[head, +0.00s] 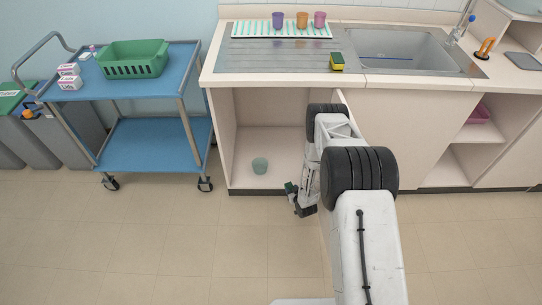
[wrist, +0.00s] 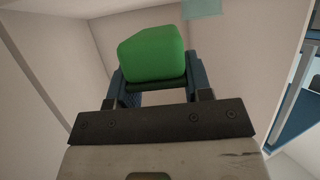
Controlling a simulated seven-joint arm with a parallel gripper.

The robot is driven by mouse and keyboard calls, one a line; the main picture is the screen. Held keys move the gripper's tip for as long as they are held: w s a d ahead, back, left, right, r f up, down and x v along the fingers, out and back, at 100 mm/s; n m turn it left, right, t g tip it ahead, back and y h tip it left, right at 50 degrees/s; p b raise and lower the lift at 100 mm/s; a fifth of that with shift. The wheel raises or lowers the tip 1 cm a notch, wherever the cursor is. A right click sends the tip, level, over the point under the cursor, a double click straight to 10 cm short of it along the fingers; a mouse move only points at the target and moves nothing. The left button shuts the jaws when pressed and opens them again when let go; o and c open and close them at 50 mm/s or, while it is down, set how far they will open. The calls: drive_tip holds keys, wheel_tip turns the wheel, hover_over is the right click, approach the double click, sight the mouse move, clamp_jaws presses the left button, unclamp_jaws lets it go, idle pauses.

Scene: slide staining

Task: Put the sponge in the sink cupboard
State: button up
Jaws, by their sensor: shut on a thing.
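My gripper (head: 296,197) is low at the right side of the open sink cupboard's (head: 238,150) front. In the wrist view my gripper (wrist: 156,82) is shut on a rounded green block (wrist: 152,54), which looks like a sponge. The block shows only as a small dark green patch in the head view (head: 290,187). Pale cupboard walls surround it in the wrist view; whether it is past the front edge is unclear. A separate yellow sponge with a dark green top (head: 337,62) lies on the counter left of the sink basin (head: 398,50).
My arm hides the cupboard's right side. A blue trolley (head: 150,145) with a green basket (head: 133,60) stands at left.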

drive_tip(key=shift+w, duration=0.1)
hover_over(288, 177)
drive_tip(key=shift+s+f, duration=0.2)
drive_tip(key=shift+f, duration=0.5)
drive_tip(key=shift+w+a, duration=0.1)
drive_tip(key=shift+w, duration=0.35)
drive_tip(key=shift+f, duration=1.8)
drive_tip(key=shift+s+f, duration=0.1)
drive_tip(key=o, duration=0.9)
drive_tip(key=shift+r, duration=0.2)
